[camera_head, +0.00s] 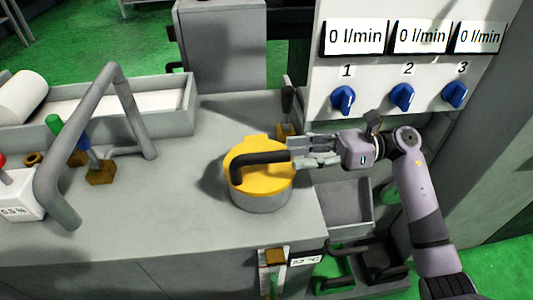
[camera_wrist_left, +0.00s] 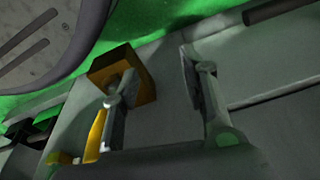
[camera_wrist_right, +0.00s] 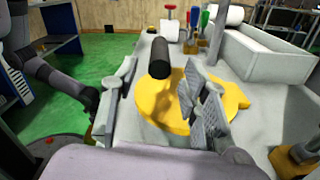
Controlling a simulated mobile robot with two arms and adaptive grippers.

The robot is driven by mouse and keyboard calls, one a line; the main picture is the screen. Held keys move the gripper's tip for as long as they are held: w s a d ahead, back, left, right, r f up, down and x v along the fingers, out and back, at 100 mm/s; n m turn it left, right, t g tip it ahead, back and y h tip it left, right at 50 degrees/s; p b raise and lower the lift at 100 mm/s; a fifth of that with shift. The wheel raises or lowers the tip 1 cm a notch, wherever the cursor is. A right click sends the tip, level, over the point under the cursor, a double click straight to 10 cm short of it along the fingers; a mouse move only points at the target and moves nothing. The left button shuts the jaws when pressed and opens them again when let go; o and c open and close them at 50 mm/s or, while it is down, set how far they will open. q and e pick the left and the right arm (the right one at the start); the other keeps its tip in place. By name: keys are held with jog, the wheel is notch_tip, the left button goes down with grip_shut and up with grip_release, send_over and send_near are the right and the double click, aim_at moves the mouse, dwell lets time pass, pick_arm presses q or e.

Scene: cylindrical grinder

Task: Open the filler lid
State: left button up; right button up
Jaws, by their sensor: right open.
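The filler lid (camera_head: 262,184) is a yellow round cap with a black bar handle (camera_head: 258,160). It lies flat on a short grey cylinder (camera_head: 262,203) on the machine top. My right gripper (camera_head: 298,152) is at the handle's right end, fingers pointing left. In the right wrist view, the black handle (camera_wrist_right: 160,58) shows between the open, spread fingers (camera_wrist_right: 165,95), with the yellow lid (camera_wrist_right: 158,105) below. Whether the fingers touch the handle is unclear. My left gripper is outside the head view; in the left wrist view its fingers (camera_wrist_left: 155,78) are apart, near an orange-yellow block (camera_wrist_left: 135,75).
A bent grey pipe (camera_head: 125,100) rises left of the lid, near a grey trough (camera_head: 150,108). Blue knobs (camera_head: 402,97) sit on the panel behind my right arm. A small dark lever (camera_head: 287,102) stands behind the lid. The machine top in front is clear.

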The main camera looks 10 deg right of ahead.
aim_at(241, 160)
pick_arm(q)
jog(key=shift+s+a+f+p, duration=0.1)
jog(key=shift+s+f+p, duration=0.1)
jog(key=shift+s+f, duration=0.3)
jog(key=shift+s+f+p, duration=0.15)
jog(key=shift+s+f, duration=0.05)
jog(key=shift+f, duration=0.5)
pick_arm(e)
jog(key=a, duration=0.7)
jog(key=shift+a, duration=0.25)
jog(key=shift+c, duration=0.2)
grip_shut()
